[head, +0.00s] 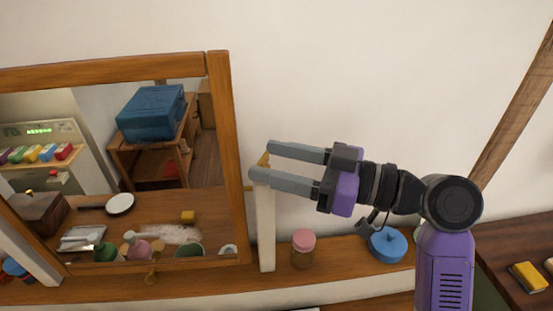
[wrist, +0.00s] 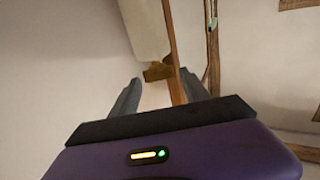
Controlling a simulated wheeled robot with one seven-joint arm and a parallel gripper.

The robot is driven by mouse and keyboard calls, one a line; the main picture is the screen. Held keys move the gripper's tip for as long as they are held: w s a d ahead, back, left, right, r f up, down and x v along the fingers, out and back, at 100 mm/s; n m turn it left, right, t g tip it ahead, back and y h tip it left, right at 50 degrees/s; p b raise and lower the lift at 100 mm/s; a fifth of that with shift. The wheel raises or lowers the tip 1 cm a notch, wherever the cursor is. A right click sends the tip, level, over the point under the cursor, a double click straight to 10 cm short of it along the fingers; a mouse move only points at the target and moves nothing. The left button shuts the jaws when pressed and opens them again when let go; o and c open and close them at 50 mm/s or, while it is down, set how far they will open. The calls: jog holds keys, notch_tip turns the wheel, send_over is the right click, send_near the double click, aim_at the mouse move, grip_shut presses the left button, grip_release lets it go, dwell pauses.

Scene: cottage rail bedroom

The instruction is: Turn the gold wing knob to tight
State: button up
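The gold wing knob (wrist: 158,72) shows in the wrist view beside the brown mirror frame, at the end of a pale post. In the head view a small gold part of it (head: 264,158) shows at the top of the white post (head: 265,228), right of the mirror (head: 232,160). My gripper (head: 262,160) is open, its two grey fingers pointing left with their tips on either side of the knob. In the wrist view the knob lies between the fingertips of my gripper (wrist: 158,88), slightly beyond them. I cannot tell whether either finger touches it.
A wooden shelf (head: 340,285) runs below the mirror. A pink-lidded jar (head: 303,248) and a blue round container (head: 388,246) stand on it under my arm. A sloping wooden beam (head: 512,105) is at the right. The wall above my gripper is bare.

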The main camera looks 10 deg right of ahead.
jog(key=c, duration=1)
jog(key=shift+s+a+m+t+h, duration=0.2)
jog(key=shift+m+t+h, duration=0.5)
jog(key=shift+t, duration=0.4)
jog(key=shift+c, duration=0.2)
jog(key=shift+s+a+m+t+h+p, duration=0.1)
jog(key=shift+m+t+h+p, duration=0.15)
jog(key=shift+m+t+h, duration=0.55)
jog(key=shift+s+a+m+t+h+p, duration=0.1)
jog(key=shift+m+t+h+p, duration=0.15)
jog(key=shift+m+t+h, duration=0.55)
jog(key=o, duration=1.4)
jog(key=shift+d, duration=0.1)
